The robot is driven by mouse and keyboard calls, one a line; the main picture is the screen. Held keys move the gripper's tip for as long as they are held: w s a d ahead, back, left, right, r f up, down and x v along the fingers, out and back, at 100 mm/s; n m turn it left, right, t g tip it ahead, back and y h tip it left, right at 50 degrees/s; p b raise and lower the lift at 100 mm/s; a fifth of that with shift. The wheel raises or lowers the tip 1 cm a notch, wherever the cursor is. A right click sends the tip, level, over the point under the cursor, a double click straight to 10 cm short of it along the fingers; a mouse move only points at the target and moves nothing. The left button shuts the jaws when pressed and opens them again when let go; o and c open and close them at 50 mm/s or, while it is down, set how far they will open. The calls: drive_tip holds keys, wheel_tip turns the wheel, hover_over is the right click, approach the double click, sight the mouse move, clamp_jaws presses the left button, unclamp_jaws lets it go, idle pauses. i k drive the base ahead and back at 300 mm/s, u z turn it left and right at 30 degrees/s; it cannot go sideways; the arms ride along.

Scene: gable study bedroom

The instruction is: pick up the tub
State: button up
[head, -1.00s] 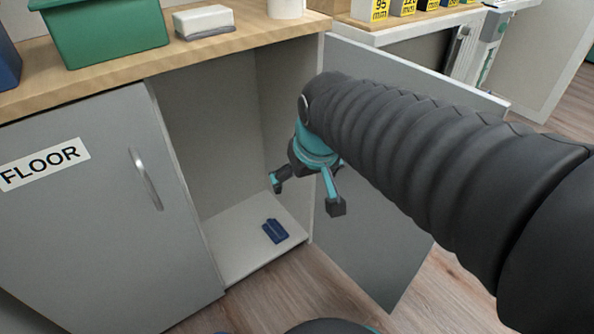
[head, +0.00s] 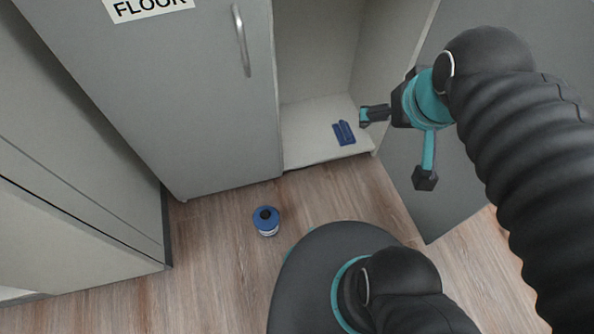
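A small round tub (head: 266,220) with a blue top, a dark centre and a pale lower side stands on the wooden floor, in front of the closed grey cupboard door and left of my base. My gripper (head: 398,146) is at the upper right, in front of the open cupboard. Its two fingers are spread wide with nothing between them. It is well apart from the tub, up and to the right of it in the picture.
A dark blue object (head: 344,133) lies on the white cupboard floor (head: 305,150). The open grey door (head: 440,190) stands behind my arm. A closed door (head: 150,100) with a FLOOR label is at the left, beside a pale cabinet (head: 70,200). The floor around the tub is clear.

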sight(272, 233)
drive_tip(key=u, duration=2.45)
drive_tip(key=k, duration=1)
drive_tip(key=u, duration=0.3)
